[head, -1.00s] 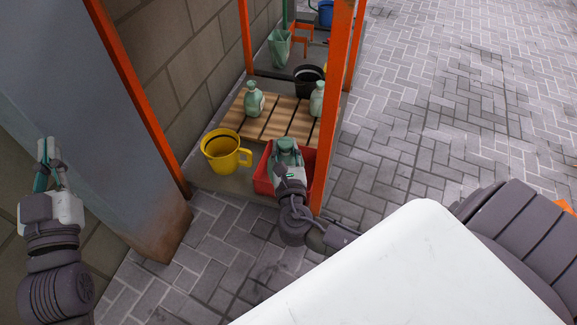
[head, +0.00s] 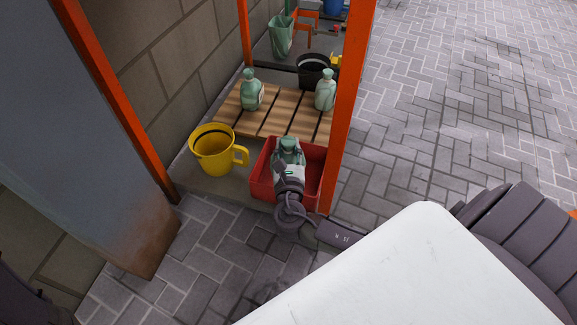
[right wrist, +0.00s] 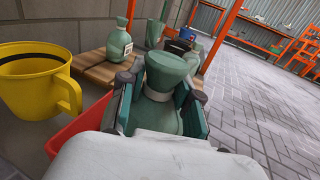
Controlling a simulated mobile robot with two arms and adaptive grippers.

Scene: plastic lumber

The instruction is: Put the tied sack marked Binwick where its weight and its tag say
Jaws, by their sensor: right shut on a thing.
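A green tied sack (head: 289,148) is in my right gripper (head: 288,168), at the red bin (head: 260,182). In the right wrist view the green pads are on both sides of the sack (right wrist: 164,78), just below its tied neck; no marking is readable. The sack is over or inside the bin; I cannot tell whether it touches the bottom. Two similar green sacks stand on a slatted wooden pallet (head: 270,122): a left one (head: 251,92) with a pale tag and a right one (head: 325,92). My left gripper is out of view.
A yellow mug-shaped bucket (head: 213,152) stands left of the red bin. A black bucket (head: 313,72) is behind the pallet. Orange posts (head: 343,125) frame the bay, close to the bin's right side. Open paving (head: 440,120) lies to the right.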

